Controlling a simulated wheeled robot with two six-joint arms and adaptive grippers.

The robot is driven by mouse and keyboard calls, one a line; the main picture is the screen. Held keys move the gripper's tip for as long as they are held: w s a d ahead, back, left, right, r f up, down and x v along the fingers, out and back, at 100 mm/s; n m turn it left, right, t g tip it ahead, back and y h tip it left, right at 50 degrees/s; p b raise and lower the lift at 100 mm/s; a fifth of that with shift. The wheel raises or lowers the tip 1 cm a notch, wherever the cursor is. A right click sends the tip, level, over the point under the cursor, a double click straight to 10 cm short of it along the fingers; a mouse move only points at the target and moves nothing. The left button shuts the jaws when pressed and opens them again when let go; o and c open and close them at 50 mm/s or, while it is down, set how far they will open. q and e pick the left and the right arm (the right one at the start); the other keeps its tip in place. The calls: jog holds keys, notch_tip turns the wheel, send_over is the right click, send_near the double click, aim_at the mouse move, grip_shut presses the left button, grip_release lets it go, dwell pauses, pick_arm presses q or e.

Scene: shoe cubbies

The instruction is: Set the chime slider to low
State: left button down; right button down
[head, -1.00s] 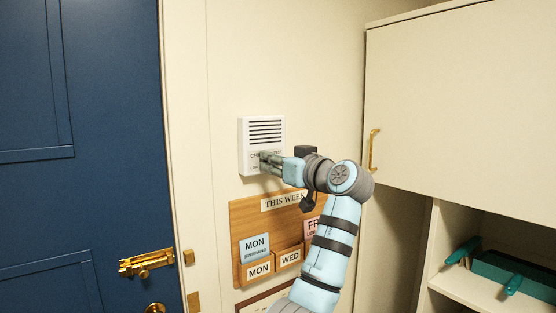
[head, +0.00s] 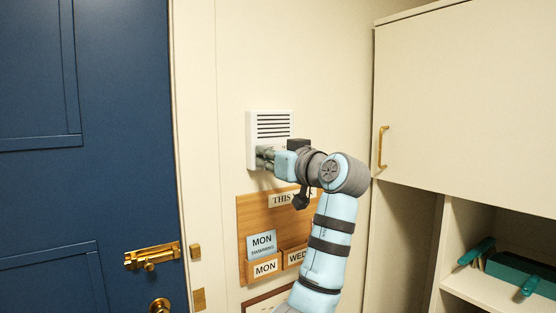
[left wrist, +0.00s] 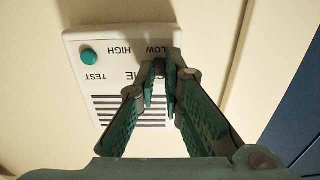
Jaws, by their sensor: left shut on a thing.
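The white chime box (head: 252,130) is mounted on the wall beside the blue door, with dark slots on its upper part. In the left wrist view the box (left wrist: 75,45) appears upside down, with the words LOW, HIGH and TEST and a round green button (left wrist: 89,57) by TEST. My left gripper (head: 263,157) is at the lower left of the box. In the wrist view its fingertips (left wrist: 159,70) are close together beside the word LOW. It is shut on the slider knob, which the fingers hide. My right gripper is not in view.
A wooden THIS WEEK board (head: 246,215) with day cards hangs just below the box. The blue door (head: 100,190) with a brass bolt (head: 152,257) is at the left. A cream cabinet (head: 470,100) and an open cubby with teal things stand at the right.

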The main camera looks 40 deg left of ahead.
pick_arm(q)
jog(key=c, duration=2)
grip_release()
jog(key=shift+o, duration=0.2)
jog(key=shift+s, duration=0.15)
jog(key=v, duration=1.2)
